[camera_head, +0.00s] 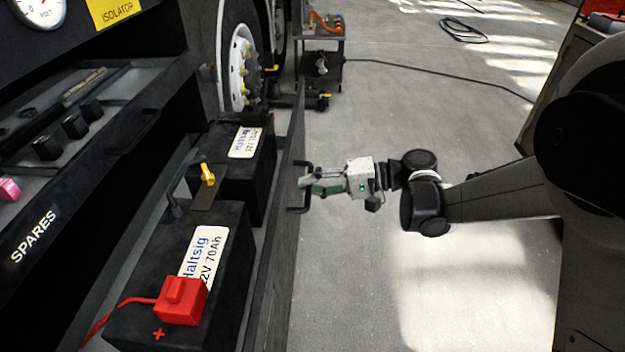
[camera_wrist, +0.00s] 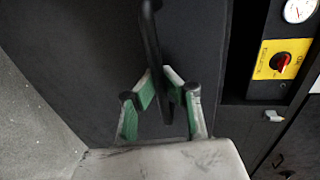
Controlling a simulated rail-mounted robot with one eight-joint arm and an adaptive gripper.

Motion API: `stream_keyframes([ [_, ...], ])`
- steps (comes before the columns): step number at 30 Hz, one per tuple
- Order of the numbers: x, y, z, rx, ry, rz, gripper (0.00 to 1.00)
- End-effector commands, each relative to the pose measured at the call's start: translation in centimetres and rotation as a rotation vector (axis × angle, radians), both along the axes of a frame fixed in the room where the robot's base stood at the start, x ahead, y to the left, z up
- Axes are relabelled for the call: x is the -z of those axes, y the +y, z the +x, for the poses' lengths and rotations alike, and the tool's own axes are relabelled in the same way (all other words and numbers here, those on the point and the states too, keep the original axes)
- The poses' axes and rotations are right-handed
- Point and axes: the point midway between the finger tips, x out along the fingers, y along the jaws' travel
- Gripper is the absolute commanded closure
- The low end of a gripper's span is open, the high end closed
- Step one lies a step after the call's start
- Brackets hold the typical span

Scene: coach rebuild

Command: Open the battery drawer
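The battery drawer (camera_head: 272,268) stands out from the coach side, with two black batteries showing behind its long dark front panel. A black bar handle (camera_head: 297,209) is on the outer face of that panel. My gripper (camera_head: 308,184) is at this handle, reaching in from the right. In the wrist view the handle (camera_wrist: 151,35) runs between the green-padded fingers of my gripper (camera_wrist: 160,82), which are drawn in close on both sides of it. The drawer front (camera_wrist: 85,45) fills much of that view. The exact finger contact is partly hidden.
The near battery (camera_head: 225,302) carries a red terminal cover (camera_head: 181,301); the far battery (camera_head: 258,166) has a yellow-topped piece (camera_head: 207,174) nearby. A spares tray (camera_head: 60,205) and a wheel (camera_head: 240,68) line the left. A trolley (camera_head: 322,65) stands behind. The grey floor right of the drawer is clear.

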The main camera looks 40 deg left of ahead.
Motion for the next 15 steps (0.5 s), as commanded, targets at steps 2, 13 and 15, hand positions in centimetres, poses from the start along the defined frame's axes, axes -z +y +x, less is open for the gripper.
stream_keyframes([
  [2,0.01,0.01,-0.18,-0.007,0.0,0.0,1.0],
  [13,-0.02,-0.03,-0.21,-0.011,0.0,0.0,1.0],
  [15,-0.03,-0.02,-0.21,-0.01,0.001,0.001,0.96],
])
